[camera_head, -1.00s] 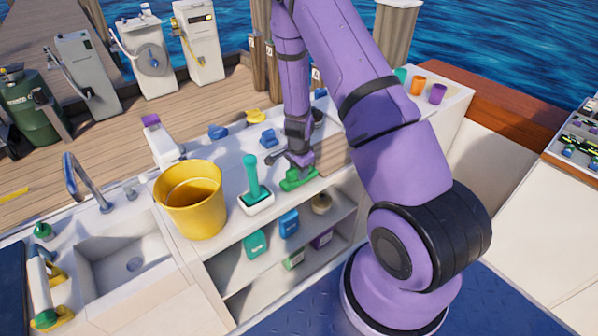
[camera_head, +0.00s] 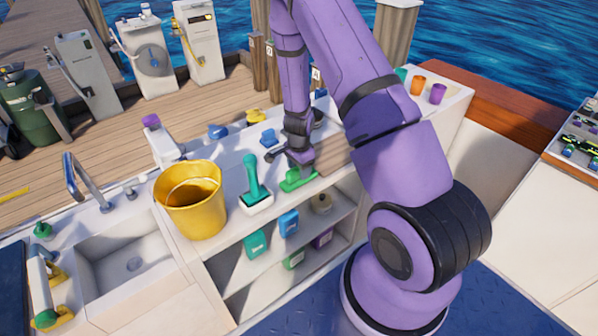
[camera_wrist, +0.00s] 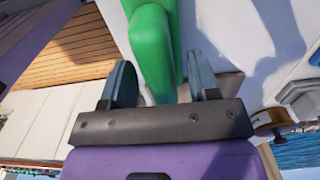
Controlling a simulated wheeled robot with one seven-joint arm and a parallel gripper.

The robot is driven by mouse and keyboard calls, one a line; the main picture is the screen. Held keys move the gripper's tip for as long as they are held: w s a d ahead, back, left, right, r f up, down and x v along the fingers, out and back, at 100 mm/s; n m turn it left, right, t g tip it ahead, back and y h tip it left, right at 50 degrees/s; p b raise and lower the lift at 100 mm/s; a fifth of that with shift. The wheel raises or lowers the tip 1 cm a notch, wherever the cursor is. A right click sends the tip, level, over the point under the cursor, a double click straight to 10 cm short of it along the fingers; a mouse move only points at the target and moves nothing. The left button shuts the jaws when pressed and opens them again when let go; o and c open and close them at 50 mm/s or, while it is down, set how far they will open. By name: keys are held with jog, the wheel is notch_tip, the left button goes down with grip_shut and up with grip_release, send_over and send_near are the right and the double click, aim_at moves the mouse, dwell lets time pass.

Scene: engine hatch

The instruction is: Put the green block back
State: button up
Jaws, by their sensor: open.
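A green object (camera_head: 297,180) lies on the white counter at the edge above the open shelves, directly under my gripper (camera_head: 299,168). In the wrist view the green object (camera_wrist: 153,45) is long and rounded, and its near end lies between the two fingers of my gripper (camera_wrist: 164,80). The fingers stand apart, with a gap visible on the right side; contact on the left side is hard to tell. Which green thing is the task's block is not certain; a teal-green box (camera_head: 256,244) and a green-labelled box (camera_head: 294,259) also stand on the shelves below.
A blue item (camera_head: 269,138) lies behind. The sink (camera_head: 130,262) is at left. Orange (camera_head: 418,85) and purple (camera_head: 438,93) cups stand at the far right.

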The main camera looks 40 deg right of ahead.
notch_tip(320, 180, up, 10)
jog(key=shift+r, duration=0.2)
jog(key=s+a+r+n+t+y, duration=0.1)
jog(key=s+a+r+n, duration=0.15)
jog(key=r, duration=0.55)
jog(key=s+a+r+n+t, duration=0.1)
jog(key=s+a+r+n, duration=0.2)
jog(key=r, duration=0.5)
jog(key=s+a+r+n+t+y, duration=0.1)
jog(key=s+a+r+n, duration=0.2)
jog(key=r, duration=0.5)
jog(key=s+a+r+n+t+h, duration=0.1)
jog(key=s+r+n, duration=0.3)
jog(key=s, duration=0.5)
jog(key=s+a+r+n+t+h, duration=0.1)
jog(key=s+a+r+n, duration=0.2)
jog(key=s+r+n, duration=0.2)
jog(key=shift+s+a+r, duration=0.3)
jog(key=shift+s+r, duration=1.5)
jog(key=shift+s, duration=0.25)
